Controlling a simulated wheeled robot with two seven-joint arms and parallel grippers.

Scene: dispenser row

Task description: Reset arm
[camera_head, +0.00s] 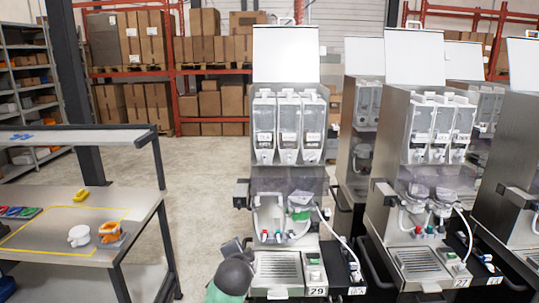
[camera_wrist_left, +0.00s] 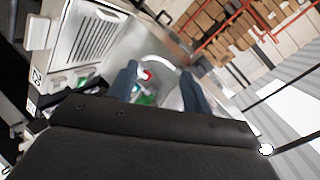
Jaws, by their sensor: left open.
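My left gripper (camera_head: 240,246) is low in the middle of the head view, just left of the front of the nearest dispenser (camera_head: 285,185). In the left wrist view the two dark fingers (camera_wrist_left: 160,75) stand apart with nothing held between them. Beyond them show the dispenser's metal front, a red and a green part and a pale hose. My right gripper is in neither view.
More dispensers (camera_head: 424,180) stand to the right. On the left is a workbench (camera_head: 140,200) with a white cup (camera_head: 79,236) and an orange item (camera_head: 111,233). Floor (camera_head: 205,180) is clear between bench and dispenser. Racks of boxes (camera_head: 210,50) stand behind.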

